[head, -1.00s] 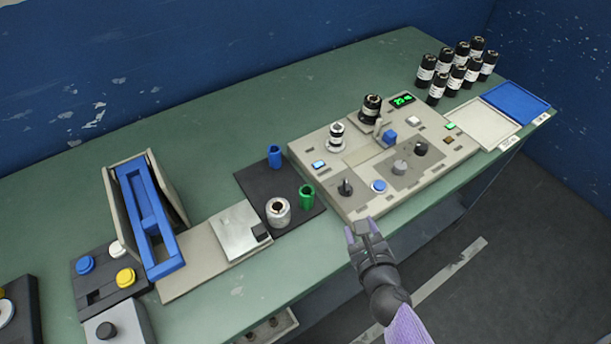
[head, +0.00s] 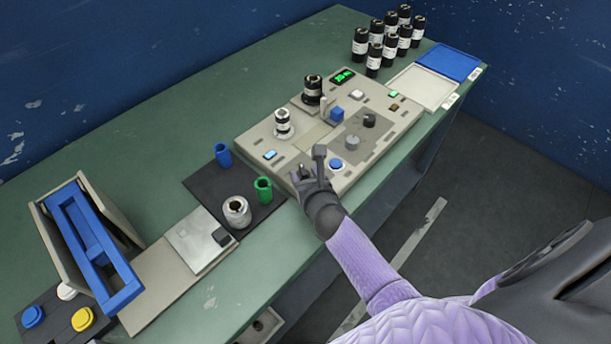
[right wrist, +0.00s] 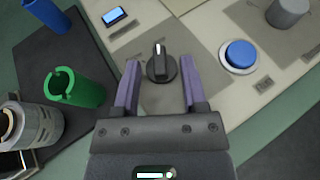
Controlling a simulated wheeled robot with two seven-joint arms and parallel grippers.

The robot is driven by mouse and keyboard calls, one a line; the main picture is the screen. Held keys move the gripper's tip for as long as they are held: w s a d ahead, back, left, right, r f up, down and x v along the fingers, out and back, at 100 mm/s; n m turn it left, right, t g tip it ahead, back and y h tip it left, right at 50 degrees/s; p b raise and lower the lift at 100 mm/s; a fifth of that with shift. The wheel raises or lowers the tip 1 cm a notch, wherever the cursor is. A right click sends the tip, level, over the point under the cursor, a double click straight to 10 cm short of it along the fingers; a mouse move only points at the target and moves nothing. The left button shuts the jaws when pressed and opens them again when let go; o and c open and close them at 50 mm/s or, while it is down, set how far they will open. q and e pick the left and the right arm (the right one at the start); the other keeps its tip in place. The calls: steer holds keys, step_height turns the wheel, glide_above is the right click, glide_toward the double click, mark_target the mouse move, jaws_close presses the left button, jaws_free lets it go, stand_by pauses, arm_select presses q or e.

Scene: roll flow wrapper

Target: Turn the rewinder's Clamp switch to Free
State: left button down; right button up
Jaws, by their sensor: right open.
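The rewinder (head: 340,125) is a beige panel machine on the green bench. In the right wrist view a black rotary switch (right wrist: 161,66) with a white pointer line sits on the rewinder's grey plate, its pointer toward the top of the picture. I take it as the Clamp switch, but no label on it is readable. My right gripper (right wrist: 160,88) is open, its two purple-sided fingers on either side of the knob, with gaps showing. In the head view my right gripper (head: 308,168) is over the panel's front left corner and hides the switch. My left gripper is not in view.
A blue button (right wrist: 239,55) and a grey knob (right wrist: 287,12) lie right of the switch. A green cup (right wrist: 76,88) and a metal roll (head: 237,211) stand left on a dark mat (head: 205,188). Several black rolls (head: 375,52) stand at the back.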

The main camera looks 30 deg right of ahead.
jaws_close()
